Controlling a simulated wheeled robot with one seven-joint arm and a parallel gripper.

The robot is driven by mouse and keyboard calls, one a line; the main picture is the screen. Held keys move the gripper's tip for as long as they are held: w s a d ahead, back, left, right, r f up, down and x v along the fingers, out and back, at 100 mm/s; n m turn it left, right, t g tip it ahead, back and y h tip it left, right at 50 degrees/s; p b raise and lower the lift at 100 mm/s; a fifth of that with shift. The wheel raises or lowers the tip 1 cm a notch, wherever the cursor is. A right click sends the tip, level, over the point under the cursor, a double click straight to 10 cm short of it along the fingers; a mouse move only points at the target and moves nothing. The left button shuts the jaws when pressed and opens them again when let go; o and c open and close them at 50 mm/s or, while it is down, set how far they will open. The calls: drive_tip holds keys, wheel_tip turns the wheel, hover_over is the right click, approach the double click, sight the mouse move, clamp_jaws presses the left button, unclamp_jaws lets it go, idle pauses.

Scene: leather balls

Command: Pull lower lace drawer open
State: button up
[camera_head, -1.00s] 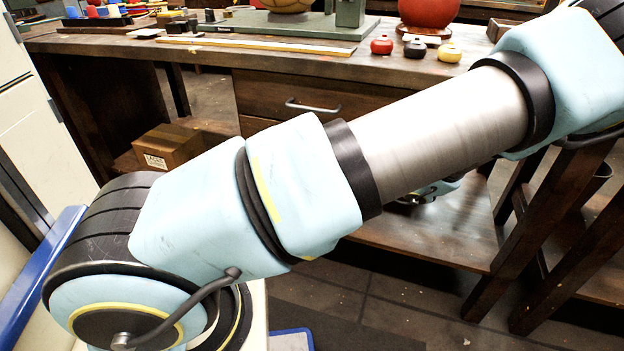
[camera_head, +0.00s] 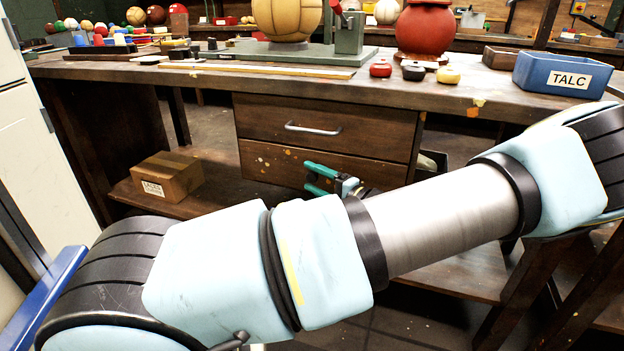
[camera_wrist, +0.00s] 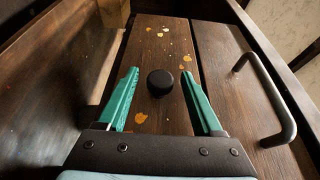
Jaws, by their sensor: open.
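The lower drawer (camera_head: 268,160) is a shut, paint-spotted dark wood front under the bench top. In the wrist view the lower drawer (camera_wrist: 157,40) shows a round black knob (camera_wrist: 160,83) near its middle. My gripper (camera_head: 312,178), with green fingers, is in front of the lower drawer's right half in the head view. In the wrist view my gripper (camera_wrist: 160,73) is open, one finger on each side of the knob; whether they touch it cannot be told. The knob is not visible in the head view.
The upper drawer (camera_head: 260,115) is shut and has a metal bar handle (camera_head: 312,129), beside my right finger in the wrist view. A cardboard box (camera_head: 168,177) sits on the low shelf. A blue talc bin (camera_head: 562,74) and several balls stand on the bench top.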

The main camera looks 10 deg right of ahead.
drive_tip(key=shift+w+a, duration=0.25)
drive_tip(key=shift+c, duration=0.3)
clamp_jaws()
idle(1.0)
